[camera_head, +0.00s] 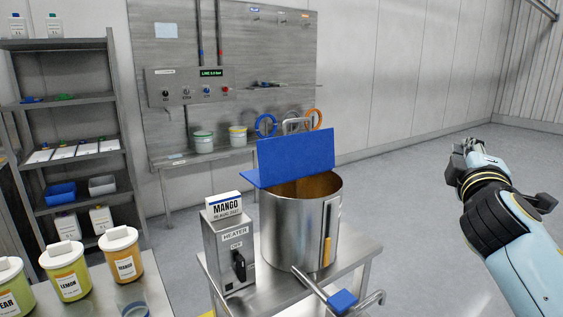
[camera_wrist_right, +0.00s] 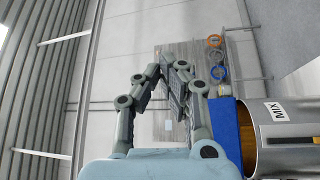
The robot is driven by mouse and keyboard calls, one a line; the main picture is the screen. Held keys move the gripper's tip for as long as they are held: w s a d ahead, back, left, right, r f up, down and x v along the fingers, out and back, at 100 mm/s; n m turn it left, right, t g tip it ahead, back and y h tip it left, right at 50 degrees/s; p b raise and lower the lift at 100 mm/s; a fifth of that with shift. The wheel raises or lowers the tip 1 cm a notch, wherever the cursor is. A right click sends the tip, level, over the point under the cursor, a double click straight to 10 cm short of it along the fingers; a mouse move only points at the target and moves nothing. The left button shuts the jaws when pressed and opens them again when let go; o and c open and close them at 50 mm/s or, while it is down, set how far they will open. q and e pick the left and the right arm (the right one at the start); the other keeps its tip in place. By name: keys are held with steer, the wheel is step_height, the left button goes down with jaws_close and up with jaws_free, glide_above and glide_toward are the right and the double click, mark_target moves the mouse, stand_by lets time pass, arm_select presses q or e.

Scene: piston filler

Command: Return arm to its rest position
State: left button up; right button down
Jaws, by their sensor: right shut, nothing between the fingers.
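My right gripper (camera_head: 467,147) is raised at the right of the head view, over bare floor. It is well to the right of the steel vessel (camera_head: 318,232) and apart from everything. In the right wrist view its fingers (camera_wrist_right: 163,75) are shut with nothing between them. That view also shows the vessel, turned on its side, with a "MIX" label (camera_wrist_right: 273,111) at the right. My left gripper is not in the head view.
The vessel has a blue lid (camera_head: 297,155) raised and stands on a steel table (camera_head: 352,262) beside a heater box (camera_head: 229,252). Tubs, including a lemon one (camera_head: 68,272), stand at lower left. A shelf rack (camera_head: 73,152) is behind. The floor at right is clear.

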steer(key=s+d+f+m+g, duration=0.2)
steer(key=s+f+m+g, duration=0.4)
steer(key=s+f, duration=0.45)
steer(key=s+a+f+m+g+y, duration=0.1)
steer(key=s+a+f+g+y, duration=0.15)
steer(key=s, duration=0.65)
steer(key=s+a+f+m+g+y, duration=0.2)
steer(key=s+a+f+g, duration=0.15)
steer(key=s, duration=0.45)
steer(key=s+a+f+m+g+y, duration=0.1)
steer(key=s+a+f+g+y, duration=0.2)
steer(key=s, duration=0.6)
step_height(320, 180, down, 34)
steer(key=s+d+r+b, duration=0.1)
steer(key=d+b, duration=0.1)
steer(key=b, duration=0.5)
steer(key=s+f+g+b, duration=0.1)
steer(key=s+f+b, duration=0.2)
steer(key=s+f, duration=0.6)
steer(key=s+d+f+m+g+b, duration=0.1)
steer(key=s+f+b, duration=0.2)
steer(key=s+f, duration=0.7)
step_height(320, 180, down, 6)
steer(key=shift+s+d+r, duration=0.15)
steer(key=shift+d+r, duration=0.05)
steer(key=shift+d, duration=0.05)
